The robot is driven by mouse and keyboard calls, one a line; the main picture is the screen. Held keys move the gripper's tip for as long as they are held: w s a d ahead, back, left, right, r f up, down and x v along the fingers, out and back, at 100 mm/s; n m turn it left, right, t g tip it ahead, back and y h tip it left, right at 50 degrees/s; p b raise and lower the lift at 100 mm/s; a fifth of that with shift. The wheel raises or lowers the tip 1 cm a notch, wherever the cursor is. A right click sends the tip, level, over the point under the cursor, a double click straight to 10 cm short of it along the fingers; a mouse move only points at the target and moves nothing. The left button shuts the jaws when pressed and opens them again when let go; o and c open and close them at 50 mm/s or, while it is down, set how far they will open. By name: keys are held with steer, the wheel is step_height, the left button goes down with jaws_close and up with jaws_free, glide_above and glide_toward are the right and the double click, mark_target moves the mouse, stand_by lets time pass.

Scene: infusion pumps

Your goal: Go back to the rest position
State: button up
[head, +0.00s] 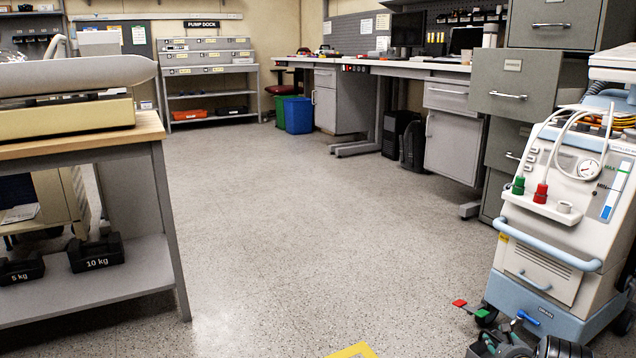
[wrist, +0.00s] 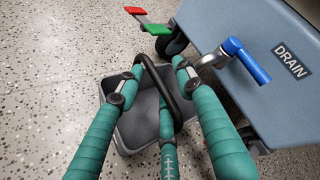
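My gripper (wrist: 158,68) has long teal fingers with dark joints and shows in the wrist view. Its two outer fingers stand apart with a gap between the tips, and a third finger shows low in the middle. A grey tub (wrist: 130,128) with a raised black handle (wrist: 154,75) lies below on the floor. The handle shows between the outer fingers; I cannot tell whether any finger touches it.
A wheeled medical cart (head: 545,215) stands close at the right. Its blue drain lever (wrist: 245,60), red pedal (wrist: 135,10) and green pedal (wrist: 155,29) are near the fingers. A bench (head: 80,149) with weights stands left. The middle floor (head: 310,220) is clear.

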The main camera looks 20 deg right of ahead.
stand_by(0.3)
steer(key=shift+s+a+f+b, duration=0.1)
steer(key=shift+s+f+b, duration=0.05)
steer(key=shift+f+b, duration=0.15)
steer(key=v, duration=1.2)
steer(key=x, duration=1.2)
steer(key=shift+w, duration=0.2)
steer(key=shift+a+r+p, duration=0.35)
steer(key=shift+r+p, duration=0.4)
steer(key=shift+p, duration=0.35)
steer(key=a+p, duration=0.5)
steer(key=a, duration=0.2)
steer(key=a+r+p, duration=0.4)
steer(key=r+p, duration=0.7)
steer(key=p, duration=0.1)
steer(key=shift+w+a+r, duration=0.2)
steer(key=shift+w, duration=0.05)
